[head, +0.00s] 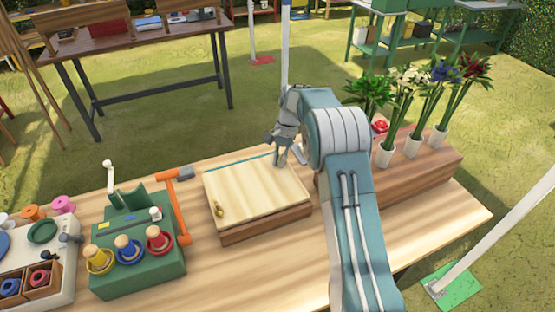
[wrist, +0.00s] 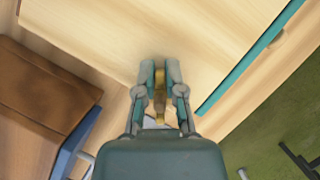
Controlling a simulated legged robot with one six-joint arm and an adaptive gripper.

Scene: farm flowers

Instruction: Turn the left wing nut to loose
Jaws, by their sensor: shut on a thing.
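A pale wooden press board (head: 255,187) lies on a thicker wooden base on the table. One brass wing nut (head: 219,211) stands free near the board's front left corner. My gripper (head: 290,160) reaches down at the board's far right corner. In the wrist view my gripper (wrist: 160,75) is shut on a second brass wing nut (wrist: 159,84), with a finger on each side of it. The fingers hide part of that nut, and its stud cannot be seen. In the head view the gripper hides this nut.
A brown planter (head: 420,175) with several flower vases stands close on the right. The table (head: 225,280) is clear in front of the press.

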